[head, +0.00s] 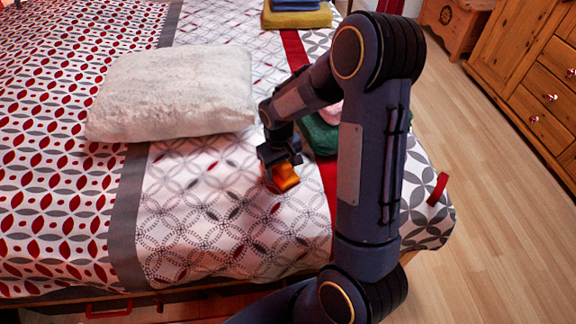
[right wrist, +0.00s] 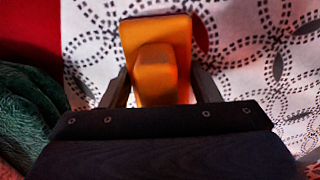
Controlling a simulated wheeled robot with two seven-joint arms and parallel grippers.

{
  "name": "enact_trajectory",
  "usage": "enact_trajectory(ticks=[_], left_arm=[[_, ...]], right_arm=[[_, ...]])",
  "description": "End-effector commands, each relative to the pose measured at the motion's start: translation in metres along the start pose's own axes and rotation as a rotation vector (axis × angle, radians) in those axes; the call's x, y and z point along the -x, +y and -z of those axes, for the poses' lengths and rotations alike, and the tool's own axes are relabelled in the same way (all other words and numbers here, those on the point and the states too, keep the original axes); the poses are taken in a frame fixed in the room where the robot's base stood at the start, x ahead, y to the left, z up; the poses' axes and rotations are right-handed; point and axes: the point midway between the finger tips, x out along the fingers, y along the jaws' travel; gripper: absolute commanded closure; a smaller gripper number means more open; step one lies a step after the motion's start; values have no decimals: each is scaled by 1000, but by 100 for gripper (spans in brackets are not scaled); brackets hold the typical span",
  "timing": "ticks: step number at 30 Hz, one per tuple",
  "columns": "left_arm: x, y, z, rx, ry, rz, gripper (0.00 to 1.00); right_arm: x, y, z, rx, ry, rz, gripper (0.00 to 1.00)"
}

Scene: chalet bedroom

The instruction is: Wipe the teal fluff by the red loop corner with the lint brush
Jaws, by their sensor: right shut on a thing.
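The orange lint brush (head: 286,176) is in my right gripper (head: 272,168), low over the patterned bedspread. In the right wrist view, the two fingers of the right gripper (right wrist: 160,88) are on either side of the orange handle of the brush (right wrist: 155,65), with its wider orange head beyond. I cannot tell whether the brush touches the cloth. A red loop (head: 437,189) is at the bed's right front corner, right of my arm. I cannot make out any teal fluff; my right arm hides part of the bed beside that corner. My left gripper is not in view.
A pale fluffy pillow (head: 172,92) lies left of the brush. A dark green cloth (head: 318,136) and something pink lie partly behind my arm. Folded yellow and blue textiles (head: 296,16) lie farther back. A wooden dresser (head: 535,75) stands right, beyond open floor.

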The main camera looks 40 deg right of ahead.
Motion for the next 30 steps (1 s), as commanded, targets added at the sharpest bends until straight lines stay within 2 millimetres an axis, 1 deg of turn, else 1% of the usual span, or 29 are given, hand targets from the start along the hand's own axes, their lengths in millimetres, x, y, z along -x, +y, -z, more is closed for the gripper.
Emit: enact_trajectory(ticks=[1,10,18,25,30], left_arm=[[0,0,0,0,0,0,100],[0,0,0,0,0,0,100],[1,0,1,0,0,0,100],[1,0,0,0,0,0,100],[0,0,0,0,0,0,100]], right_arm=[[-1,-4,2,2,-1,0,69],[-1,-15,6,2,-2,1,69],[0,-36,15,3,-2,1,69],[1,-42,19,0,-1,1,69],[-1,-54,24,3,-1,1,69]])
